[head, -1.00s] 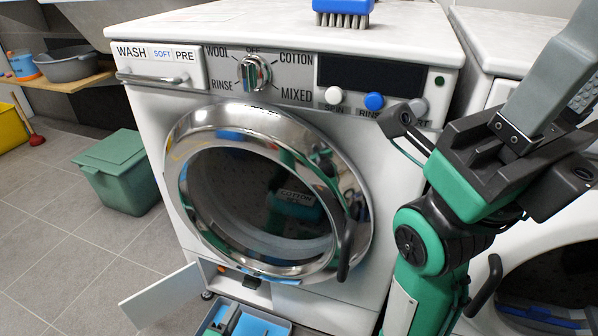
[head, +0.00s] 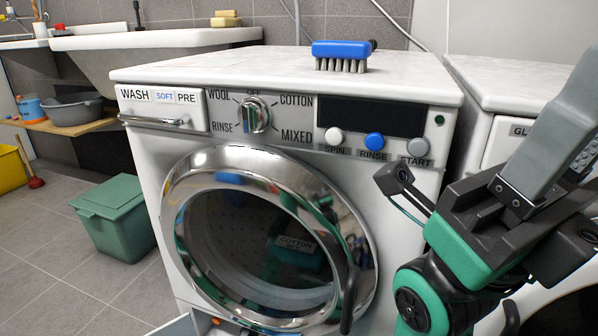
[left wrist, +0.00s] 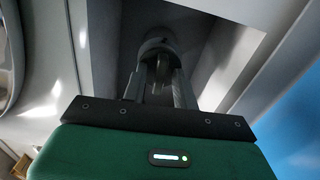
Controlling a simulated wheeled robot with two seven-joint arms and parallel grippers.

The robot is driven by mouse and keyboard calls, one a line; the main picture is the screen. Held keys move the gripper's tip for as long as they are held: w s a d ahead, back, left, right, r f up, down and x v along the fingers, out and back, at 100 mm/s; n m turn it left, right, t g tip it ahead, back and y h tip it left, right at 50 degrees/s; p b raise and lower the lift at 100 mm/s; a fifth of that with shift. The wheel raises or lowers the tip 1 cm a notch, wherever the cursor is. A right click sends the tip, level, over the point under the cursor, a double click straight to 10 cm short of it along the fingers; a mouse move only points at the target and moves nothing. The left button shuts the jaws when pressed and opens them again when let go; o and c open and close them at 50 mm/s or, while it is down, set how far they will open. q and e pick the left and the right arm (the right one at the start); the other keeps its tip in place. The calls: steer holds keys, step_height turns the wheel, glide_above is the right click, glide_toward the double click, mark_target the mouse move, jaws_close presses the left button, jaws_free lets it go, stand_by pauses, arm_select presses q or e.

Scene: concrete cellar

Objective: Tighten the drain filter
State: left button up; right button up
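The drain filter (left wrist: 158,46) shows in the left wrist view as a round grey cap with a raised grip, inside a recess. My left gripper (left wrist: 160,72) reaches in, with a finger on either side of the grip. The fingers look closed on it, though shadow hides the exact contact. In the head view the left gripper and the filter are out of sight below the frame. My right gripper (head: 568,105) is raised at the right, in front of the second machine.
The washing machine has a round chrome-rimmed door (head: 185,235), shut, above the recess. A blue brush (head: 340,50) lies on its top. A green bin (head: 115,222) stands on the floor at left. A second machine (head: 500,80) is close on the right.

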arm_select(q)
jaws_close()
steer(key=shift+n+b, duration=0.65)
steer(key=shift+n, duration=2.25)
